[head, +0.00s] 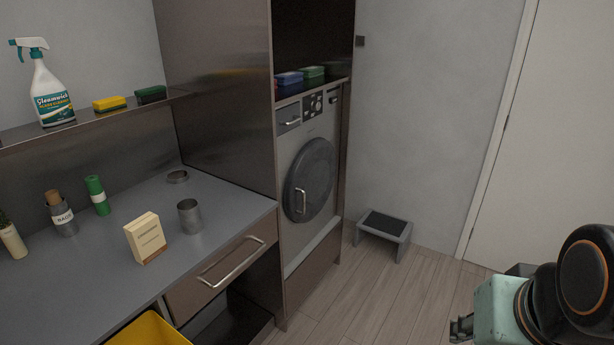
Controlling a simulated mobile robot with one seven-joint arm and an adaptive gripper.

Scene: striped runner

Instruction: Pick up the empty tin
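A grey metal tin (189,217) stands upright and open-topped on the grey counter (95,272), near its right end. Its inside is only partly visible, so I cannot tell whether it is empty. My gripper (461,328) is at the bottom right, low over the floor and far from the tin. Only a small dark part of it shows beside my arm, so I cannot see whether it is open or shut.
A cream box (145,239) stands left of the tin, with a shallow grey round piece (177,177) behind. A labelled container (63,222) and green bottle (98,196) stand further left. A yellow bin (150,331) and step stool (383,232) are lower down.

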